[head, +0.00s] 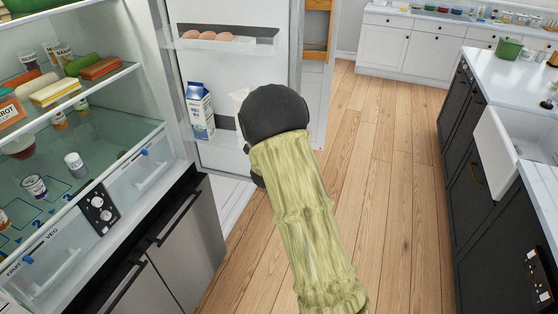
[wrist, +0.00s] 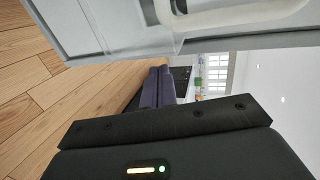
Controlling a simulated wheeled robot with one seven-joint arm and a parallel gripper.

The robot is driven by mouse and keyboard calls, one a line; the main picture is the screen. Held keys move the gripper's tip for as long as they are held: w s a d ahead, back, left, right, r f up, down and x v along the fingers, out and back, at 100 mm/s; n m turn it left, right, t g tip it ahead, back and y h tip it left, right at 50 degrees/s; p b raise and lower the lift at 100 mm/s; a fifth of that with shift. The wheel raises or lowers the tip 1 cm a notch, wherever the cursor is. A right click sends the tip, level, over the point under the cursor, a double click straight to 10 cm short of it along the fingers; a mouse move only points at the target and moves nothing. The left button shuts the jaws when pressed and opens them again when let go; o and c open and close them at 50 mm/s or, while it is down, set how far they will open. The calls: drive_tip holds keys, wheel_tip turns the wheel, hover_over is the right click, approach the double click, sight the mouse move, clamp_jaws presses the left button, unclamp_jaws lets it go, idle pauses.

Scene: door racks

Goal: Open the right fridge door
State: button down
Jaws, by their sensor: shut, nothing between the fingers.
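The right fridge door (head: 235,10) stands swung open in the head view, its inner side with shelves facing me. My gripper (wrist: 172,120) shows in the wrist view as a dark body with a bolted bar, shut and empty. In the head view my arm and its dark wrist hide the fingers and cover part of the door's lower inner side. In the wrist view the door (wrist: 100,28) crosses the top, apart from the visible part of my gripper. Whether hidden parts touch the door cannot be told. The door's outer handle is not visible.
The open fridge compartment with loaded shelves (head: 95,90) is at left, above grey drawers (head: 185,240). The door holds eggs (head: 208,36) and a milk carton (head: 200,110). Wooden floor (head: 375,150) is clear to the right, up to a dark counter with a white sink (head: 510,150).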

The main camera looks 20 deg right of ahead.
drive_tip(key=b+v, duration=0.2)
drive_tip(key=v, duration=0.5)
drive_tip(key=shift+a, duration=0.2)
drive_tip(key=shift+r, duration=0.1)
drive_tip(key=s+a+f+n+g+y, duration=0.1)
drive_tip(key=s+a+n+g+y, duration=0.1)
drive_tip(key=s+n, duration=0.6)
drive_tip(key=s+a+f+n+g+y, duration=0.1)
drive_tip(key=s+a+n+g+y, duration=0.1)
drive_tip(key=s+n, duration=0.6)
drive_tip(key=s+a+f+n+g+y, duration=0.2)
drive_tip(key=s+n+g+y, duration=0.2)
drive_tip(key=s+n, duration=0.4)
drive_tip(key=shift+s+a+n+g, duration=0.35)
drive_tip(key=shift+s+g, duration=0.45)
drive_tip(key=shift+s, duration=0.35)
